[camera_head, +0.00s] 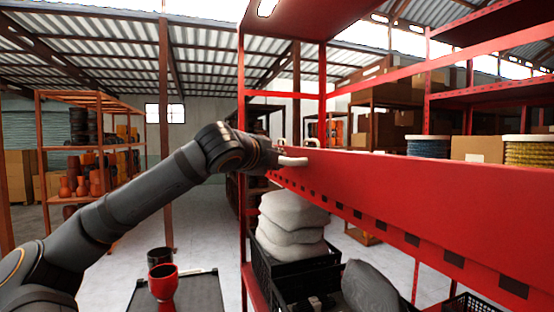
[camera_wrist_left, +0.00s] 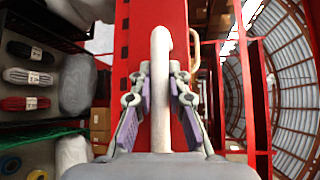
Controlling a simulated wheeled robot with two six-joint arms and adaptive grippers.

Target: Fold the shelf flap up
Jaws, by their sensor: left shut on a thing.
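The shelf flap (camera_head: 420,195) is a long red panel with a row of dark slots along its lower edge. It runs across the right half of the head view, and its red face (camera_wrist_left: 182,18) also shows in the wrist view. A white bar handle (camera_head: 293,161) sits near its left end. My left gripper (camera_head: 274,159) is at this handle. In the left wrist view, its purple-padded fingers (camera_wrist_left: 160,88) are on both sides of the handle (camera_wrist_left: 160,50), shut on it. The flap's exact tilt is hard to tell. My right gripper is out of view.
Black crates (camera_head: 285,272) with pale sacks (camera_head: 292,218) stand below the flap. A red goblet drum (camera_head: 163,283) and a black one (camera_head: 160,257) stand at a dark cart (camera_head: 203,292). Rope spools (camera_head: 428,146) and boxes sit behind the flap. A red post (camera_head: 242,220) stands close by my gripper.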

